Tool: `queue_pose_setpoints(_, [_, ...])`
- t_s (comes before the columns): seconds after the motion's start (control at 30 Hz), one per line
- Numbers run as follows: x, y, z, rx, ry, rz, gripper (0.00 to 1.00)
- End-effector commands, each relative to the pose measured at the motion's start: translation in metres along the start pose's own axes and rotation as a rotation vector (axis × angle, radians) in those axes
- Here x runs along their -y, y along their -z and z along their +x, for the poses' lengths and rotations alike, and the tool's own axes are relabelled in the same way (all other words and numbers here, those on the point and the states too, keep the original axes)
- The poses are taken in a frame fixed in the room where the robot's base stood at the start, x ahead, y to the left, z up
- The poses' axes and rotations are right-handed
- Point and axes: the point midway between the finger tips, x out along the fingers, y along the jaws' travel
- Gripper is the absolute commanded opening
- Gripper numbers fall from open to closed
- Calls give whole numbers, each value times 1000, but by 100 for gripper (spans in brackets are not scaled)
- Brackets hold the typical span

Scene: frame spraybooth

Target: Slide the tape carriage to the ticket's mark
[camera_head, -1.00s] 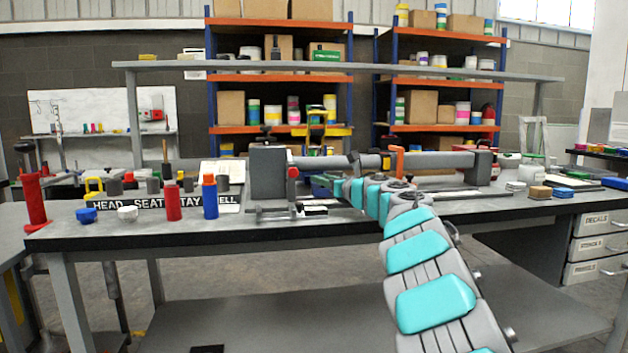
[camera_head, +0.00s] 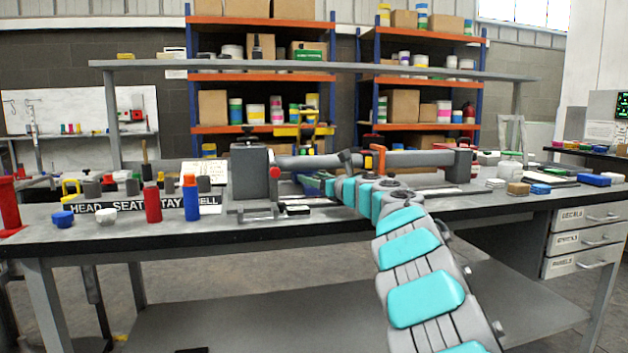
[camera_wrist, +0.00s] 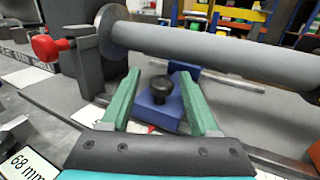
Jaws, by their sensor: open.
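The tape carriage appears to be the blue block (camera_wrist: 146,113) with a black knob (camera_wrist: 160,89) on top, in the wrist view. My gripper (camera_wrist: 160,74) is open, its green fingers on either side of the knob with gaps visible. I cannot tell whether the fingers touch the blue block. A white ticket (camera_wrist: 28,165) reading "68 mm" shows at the lower left of the wrist view.
A thick grey tube (camera_wrist: 215,50) runs just beyond and above the carriage. A grey end block (camera_wrist: 88,62) with a red knob (camera_wrist: 48,45) stands at left. The workbench (camera_head: 330,222) also holds red and blue bottles (camera_head: 191,200) on the left.

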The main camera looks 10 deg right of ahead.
Motion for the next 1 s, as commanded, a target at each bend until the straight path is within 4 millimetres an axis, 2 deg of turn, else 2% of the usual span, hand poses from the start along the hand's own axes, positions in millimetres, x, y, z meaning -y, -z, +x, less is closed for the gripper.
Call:
queue_pose_setpoints(0.27, [-1, 0, -19, 0, 1, -3, 62])
queue_pose_setpoints(0.7, [1, 2, -72, -1, 3, -1, 62])
queue_pose_setpoints(1.0, [0, 0, -76, 0, -1, 0, 62])
